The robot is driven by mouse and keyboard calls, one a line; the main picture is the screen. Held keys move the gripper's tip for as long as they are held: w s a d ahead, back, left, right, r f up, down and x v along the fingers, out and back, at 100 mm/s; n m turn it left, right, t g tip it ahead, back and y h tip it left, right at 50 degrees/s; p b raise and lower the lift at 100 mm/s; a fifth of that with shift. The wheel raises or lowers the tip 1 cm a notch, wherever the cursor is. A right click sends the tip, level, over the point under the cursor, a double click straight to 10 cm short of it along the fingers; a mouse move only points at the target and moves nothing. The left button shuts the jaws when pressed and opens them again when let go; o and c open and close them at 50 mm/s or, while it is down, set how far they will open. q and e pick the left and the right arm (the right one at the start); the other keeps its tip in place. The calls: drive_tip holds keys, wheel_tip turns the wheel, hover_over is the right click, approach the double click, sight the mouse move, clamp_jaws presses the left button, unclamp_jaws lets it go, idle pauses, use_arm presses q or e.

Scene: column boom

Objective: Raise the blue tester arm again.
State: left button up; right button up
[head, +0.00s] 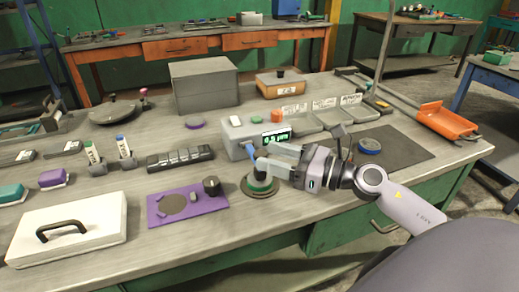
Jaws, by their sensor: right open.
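The grey tester (236,139) stands mid-table with a small lit green display (276,138). Its blue arm (250,154) shows as a short strip at the front of the tester, just left of my right gripper. A round base with a green disc (260,185) sits below it, partly hidden by a dark part and my fingers. My right gripper (268,157) reaches in from the right, open, with its fingertips close to the blue arm. I cannot tell whether they touch it. My left gripper is out of view.
A purple plate (187,205) with a dark knob lies left of the round base. A black row of blocks (180,158) is behind it. A white lidded case (68,230) is at front left. A dark mat (398,149) with a blue round item lies right.

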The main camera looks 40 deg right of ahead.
sight(260, 153)
drive_tip(key=shift+p+x, duration=0.45)
drive_tip(key=shift+x, duration=1.3)
clamp_jaws()
